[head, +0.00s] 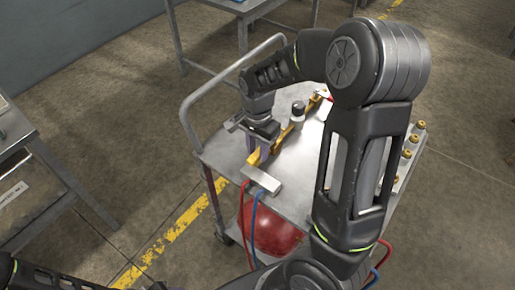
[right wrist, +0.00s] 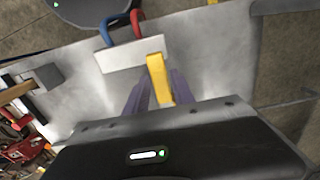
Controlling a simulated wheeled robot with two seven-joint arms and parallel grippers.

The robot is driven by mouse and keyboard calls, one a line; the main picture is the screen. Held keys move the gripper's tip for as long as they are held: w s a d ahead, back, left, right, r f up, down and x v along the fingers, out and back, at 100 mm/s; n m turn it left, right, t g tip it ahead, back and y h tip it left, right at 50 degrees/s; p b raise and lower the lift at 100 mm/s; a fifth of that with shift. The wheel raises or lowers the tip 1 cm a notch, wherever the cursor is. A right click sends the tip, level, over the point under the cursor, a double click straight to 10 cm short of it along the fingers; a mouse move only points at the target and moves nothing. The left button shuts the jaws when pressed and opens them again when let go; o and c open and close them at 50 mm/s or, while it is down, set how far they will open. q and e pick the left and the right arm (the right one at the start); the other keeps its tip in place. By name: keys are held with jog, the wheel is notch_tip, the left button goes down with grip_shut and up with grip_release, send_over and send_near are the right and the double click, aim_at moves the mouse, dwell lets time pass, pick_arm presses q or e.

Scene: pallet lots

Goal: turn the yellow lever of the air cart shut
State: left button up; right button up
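The air cart (head: 215,150) has a grey metal top. A pale valve block (head: 262,180) sits near its front left edge, with a blue and a red hose on it. The yellow lever (right wrist: 158,78) rises from the block (right wrist: 120,57) in the right wrist view and sticks out across its long side. In the head view a bit of the lever (head: 252,158) shows beside my fingers. My right gripper (head: 262,152) is over the block. Its purple-grey fingers (right wrist: 160,92) lie close against both sides of the lever, seemingly shut on it. My left gripper is out of view.
A bent rail (head: 195,103) rises at the cart's left. A yellow-orange bar (head: 287,133), a black-capped item (head: 298,110) and several brass fittings (head: 413,140) are on the top. A red tank (head: 270,230) is below. A table (head: 15,130) stands left; floor between is clear.

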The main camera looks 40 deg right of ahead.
grip_shut()
dwell(1.0)
